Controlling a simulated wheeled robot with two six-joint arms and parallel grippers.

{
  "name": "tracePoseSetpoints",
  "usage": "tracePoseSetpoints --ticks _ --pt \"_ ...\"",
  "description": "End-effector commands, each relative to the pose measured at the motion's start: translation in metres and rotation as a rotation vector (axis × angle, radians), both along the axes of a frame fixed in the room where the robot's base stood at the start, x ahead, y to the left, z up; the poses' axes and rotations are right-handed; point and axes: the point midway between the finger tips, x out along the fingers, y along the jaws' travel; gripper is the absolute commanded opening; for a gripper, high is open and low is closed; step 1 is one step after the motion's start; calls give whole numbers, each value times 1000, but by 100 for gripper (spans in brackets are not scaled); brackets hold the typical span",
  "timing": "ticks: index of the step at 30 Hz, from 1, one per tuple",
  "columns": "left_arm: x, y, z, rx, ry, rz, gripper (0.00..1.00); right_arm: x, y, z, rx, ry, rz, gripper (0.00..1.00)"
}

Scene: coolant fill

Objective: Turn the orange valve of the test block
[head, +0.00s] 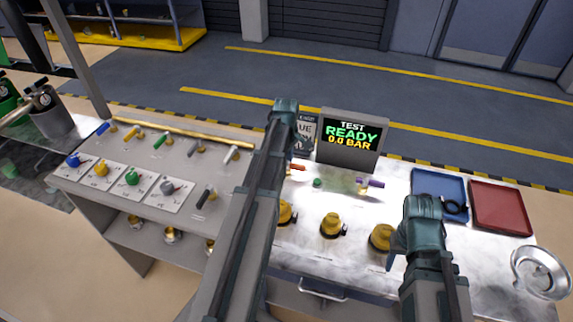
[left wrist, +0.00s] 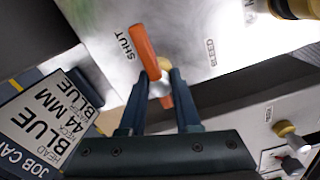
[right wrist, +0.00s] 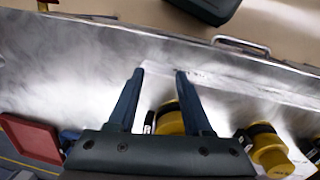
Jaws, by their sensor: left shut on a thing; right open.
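The orange valve (left wrist: 148,52) is a lever on a brass stem on the test block's pale metal top (left wrist: 105,20). Its long end points towards the word SHUT; BLEED is printed to the right. My left gripper (left wrist: 160,78) is shut on the lever near its pivot, one finger on each side. In the head view only a bit of the orange valve (head: 298,167) shows beside my left arm, which hides my left fingers. My right gripper (right wrist: 160,72) is open and empty, above the metal top near the yellow caps (right wrist: 168,118).
A screen (head: 350,138) reads TEST READY 0.0 BAR. A job card (left wrist: 45,115) stands beside the lever. A purple-handled valve (head: 372,183) is to the right, then a blue tray (head: 430,183), a red tray (head: 500,208) and a metal dish (head: 540,272).

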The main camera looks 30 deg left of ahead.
Motion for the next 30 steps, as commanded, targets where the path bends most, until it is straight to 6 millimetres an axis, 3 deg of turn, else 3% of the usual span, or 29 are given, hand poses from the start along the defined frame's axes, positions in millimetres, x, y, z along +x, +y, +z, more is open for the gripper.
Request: tracePoseSetpoints --ticks 20,21,26,30 --pt "0 0 0 0 1 57 0 0 0 0 0 0 0 50" --pt "0 0 0 0 1 57 35 0 0 0 0 0 0 50" --pt "0 0 0 0 0 56 62 0 0 0 0 0 0 50" --pt "0 0 0 0 0 56 62 0 0 0 0 0 0 50"
